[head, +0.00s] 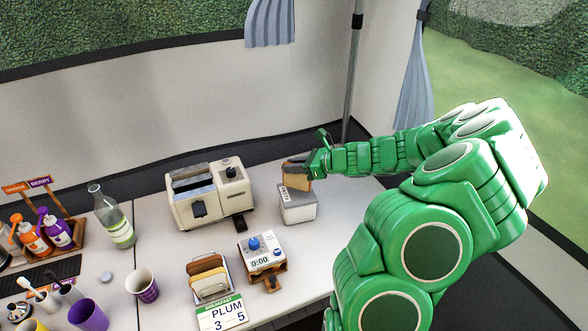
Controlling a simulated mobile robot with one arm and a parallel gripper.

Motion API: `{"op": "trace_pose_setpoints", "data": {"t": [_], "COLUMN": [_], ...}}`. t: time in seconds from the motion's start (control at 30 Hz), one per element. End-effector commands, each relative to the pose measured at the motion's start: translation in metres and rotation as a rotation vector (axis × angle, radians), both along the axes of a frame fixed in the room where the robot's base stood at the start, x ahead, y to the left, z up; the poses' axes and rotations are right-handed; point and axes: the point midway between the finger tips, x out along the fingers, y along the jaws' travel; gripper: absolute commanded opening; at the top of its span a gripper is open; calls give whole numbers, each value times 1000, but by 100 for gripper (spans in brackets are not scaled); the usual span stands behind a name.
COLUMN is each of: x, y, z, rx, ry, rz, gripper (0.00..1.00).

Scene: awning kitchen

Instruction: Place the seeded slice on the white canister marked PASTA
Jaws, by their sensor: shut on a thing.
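A slice of bread (298,184) with a tan face and dark upper edge is held upright in my gripper (298,164). Seeds on it are too small to make out. My gripper is shut on its top part. The white canister (298,213) stands directly below, its dark label too small to read. The slice's lower edge overlaps the canister's top in the head view; I cannot tell whether they touch.
A cream toaster (212,194) stands left of the canister. A bottle (118,228) and patterned cup (143,285) stand left. The table right of the canister is clear.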

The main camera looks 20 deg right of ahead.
Motion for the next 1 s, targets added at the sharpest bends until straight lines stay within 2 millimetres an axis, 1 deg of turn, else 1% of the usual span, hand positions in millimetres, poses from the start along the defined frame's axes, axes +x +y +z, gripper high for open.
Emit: {"op": "trace_pose_setpoints", "data": {"t": [0.03,0.13,0.5,0.53,0.6,0.7,1.0], "x": [0,0,0,0,0,0,0], "y": [0,0,0,0,0,0,0], "z": [-6,-12,-15,-15,-15,-15,-14], "rx": [2,2,1,1,0,0,0], "ry": [2,2,1,1,0,0,0], "rz": [0,0,0,0,0,0,0], "gripper": [4,4,4,22,33,46,46]}}
